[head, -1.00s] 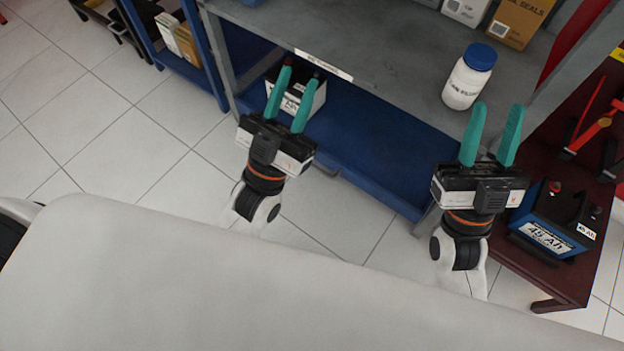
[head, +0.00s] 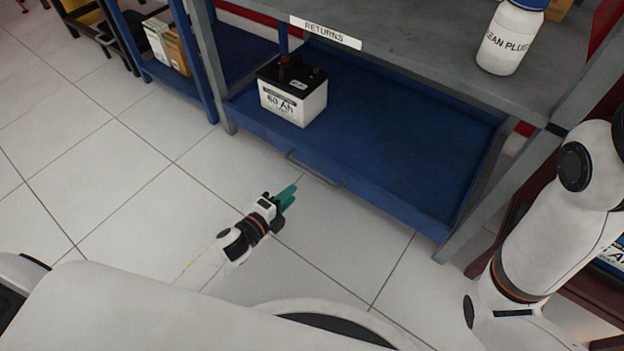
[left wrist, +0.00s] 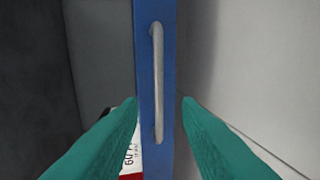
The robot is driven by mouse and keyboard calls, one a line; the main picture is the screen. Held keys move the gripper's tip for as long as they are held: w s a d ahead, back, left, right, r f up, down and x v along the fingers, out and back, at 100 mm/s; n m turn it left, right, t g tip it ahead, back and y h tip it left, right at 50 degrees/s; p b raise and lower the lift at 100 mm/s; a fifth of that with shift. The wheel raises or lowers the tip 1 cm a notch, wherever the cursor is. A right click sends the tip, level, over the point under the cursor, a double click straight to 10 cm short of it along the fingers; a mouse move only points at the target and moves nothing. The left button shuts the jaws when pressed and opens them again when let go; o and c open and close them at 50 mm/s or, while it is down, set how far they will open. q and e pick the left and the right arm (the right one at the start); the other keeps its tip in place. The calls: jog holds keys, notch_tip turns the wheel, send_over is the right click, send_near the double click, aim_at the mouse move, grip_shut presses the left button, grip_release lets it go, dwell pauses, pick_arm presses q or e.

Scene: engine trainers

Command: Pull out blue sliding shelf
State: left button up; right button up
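The blue sliding shelf (head: 395,150) is the low tray under the grey shelf, with a metal handle (head: 314,170) on its front edge. In the left wrist view the handle (left wrist: 157,80) runs upright on the blue front edge (left wrist: 152,20), between and beyond my fingertips. My left gripper (head: 287,196) is in front of the handle, low over the floor and apart from it. Its teal fingers stand apart with nothing between them in the left wrist view (left wrist: 160,100). My right gripper is out of view; only the right arm shows at the right.
A 60 Ah battery (head: 292,92) stands on the left part of the blue shelf. The tiled floor (head: 130,180) in front is clear.

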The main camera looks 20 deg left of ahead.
aim_at(311, 176)
pick_arm(q)
jog(key=b+x, duration=0.5)
jog(key=x, duration=0.6)
jog(key=shift+r, duration=0.1)
jog(key=shift+c, duration=0.4)
grip_shut()
